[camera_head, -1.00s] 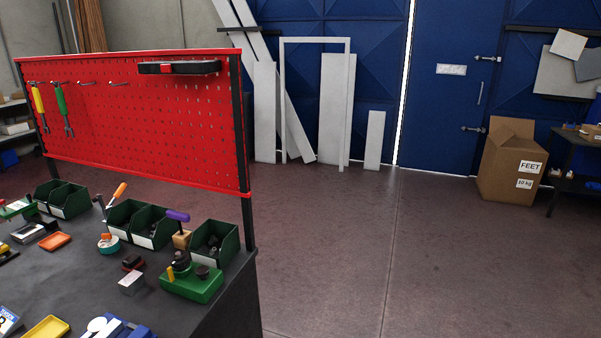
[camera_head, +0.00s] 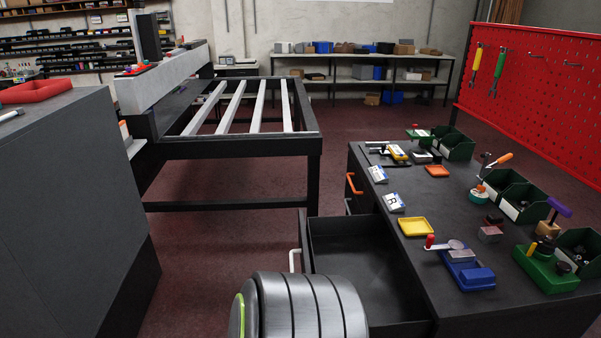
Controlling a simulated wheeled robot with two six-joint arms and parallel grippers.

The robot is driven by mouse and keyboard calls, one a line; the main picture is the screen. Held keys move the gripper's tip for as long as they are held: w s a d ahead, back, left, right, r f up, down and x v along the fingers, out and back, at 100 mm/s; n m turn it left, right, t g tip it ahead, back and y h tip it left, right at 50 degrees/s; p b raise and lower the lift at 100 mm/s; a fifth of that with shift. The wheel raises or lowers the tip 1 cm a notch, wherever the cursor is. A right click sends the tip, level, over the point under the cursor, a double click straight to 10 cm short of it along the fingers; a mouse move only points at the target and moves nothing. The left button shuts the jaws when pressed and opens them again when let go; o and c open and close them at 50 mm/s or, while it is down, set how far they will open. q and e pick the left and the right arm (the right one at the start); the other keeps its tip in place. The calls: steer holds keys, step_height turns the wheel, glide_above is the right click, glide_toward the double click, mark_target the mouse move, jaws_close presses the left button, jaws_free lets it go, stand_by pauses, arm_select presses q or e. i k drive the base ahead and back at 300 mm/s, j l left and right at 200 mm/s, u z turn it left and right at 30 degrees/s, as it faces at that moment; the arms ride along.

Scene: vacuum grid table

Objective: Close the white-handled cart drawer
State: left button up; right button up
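The tool cart (camera_head: 447,212) with a dark top stands at the right in the head view. Its white-handled drawer (camera_head: 372,262) is pulled out to the left and looks empty inside. The white handle (camera_head: 294,258) is on the drawer's left-facing front. An orange handle (camera_head: 352,184) shows on another drawer farther back, at the cart's side. A rounded grey piece of my own body is at the bottom centre and hides the near part of the drawer front. Neither of my grippers is in view.
A slatted grid table (camera_head: 240,142) stands at the back left, and a dark cabinet (camera_head: 62,190) fills the left. Open red floor (camera_head: 225,230) lies between them and the cart. Tools, green bins and a yellow tray (camera_head: 415,227) sit on the cart top, below a red pegboard (camera_head: 540,90).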

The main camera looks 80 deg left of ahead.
mark_target(363, 250)
steer(key=k+u, duration=0.1)
steer(key=u, duration=0.3)
steer(key=k+u, duration=0.1)
steer(key=u, duration=0.35)
steer(key=k+u, duration=0.1)
steer(key=u, duration=1.45)
